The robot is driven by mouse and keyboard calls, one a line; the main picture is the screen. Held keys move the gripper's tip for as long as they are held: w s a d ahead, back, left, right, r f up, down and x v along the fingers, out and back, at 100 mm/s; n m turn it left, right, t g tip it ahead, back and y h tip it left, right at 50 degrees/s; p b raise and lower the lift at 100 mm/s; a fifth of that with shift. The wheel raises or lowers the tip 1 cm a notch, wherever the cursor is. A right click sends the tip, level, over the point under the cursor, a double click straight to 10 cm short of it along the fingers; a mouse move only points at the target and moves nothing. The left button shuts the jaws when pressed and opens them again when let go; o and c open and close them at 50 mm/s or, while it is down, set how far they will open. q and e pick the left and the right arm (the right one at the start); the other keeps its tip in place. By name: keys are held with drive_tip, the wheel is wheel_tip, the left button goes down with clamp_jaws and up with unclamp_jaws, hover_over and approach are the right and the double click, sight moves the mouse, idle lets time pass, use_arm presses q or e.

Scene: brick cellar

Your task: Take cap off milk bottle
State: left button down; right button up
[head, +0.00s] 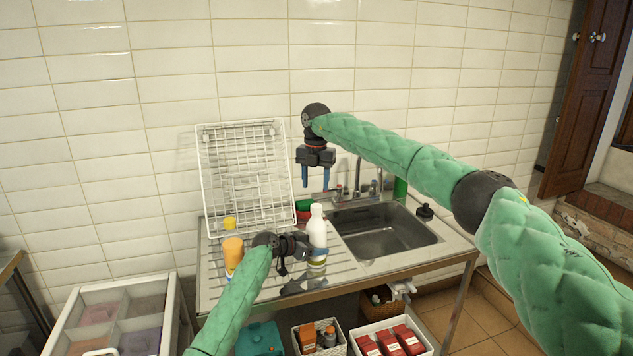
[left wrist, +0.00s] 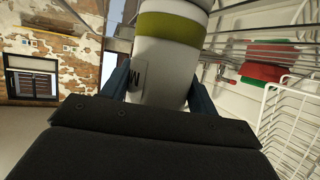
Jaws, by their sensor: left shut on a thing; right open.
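The white milk bottle (head: 317,228) stands upright on the ribbed drainer at the left of the sink, with a white cap (head: 316,209) on its top. It has a yellow-green band low on its side, which shows large in the left wrist view (left wrist: 172,30). My left gripper (head: 318,250) is shut on the lower body of the bottle, with a blue finger on each side. My right gripper (head: 316,182) is open and empty, fingers pointing down, above the bottle and apart from it. The cap is out of the left wrist view.
A white wire rack (head: 245,178) leans on the tiled wall. Orange and yellow bottles (head: 233,250) stand left of my left gripper. A red and green item (head: 304,207) lies behind the milk bottle. The sink basin (head: 388,240) and tap (head: 374,182) are to the right; the basin looks empty.

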sight(317, 205)
drive_tip(key=m, duration=0.6)
drive_tip(key=shift+d, duration=0.1)
drive_tip(key=m, duration=0.5)
drive_tip(key=shift+f, duration=4.05)
drive_tip(key=c, duration=1)
drive_tip(key=shift+c, duration=0.3)
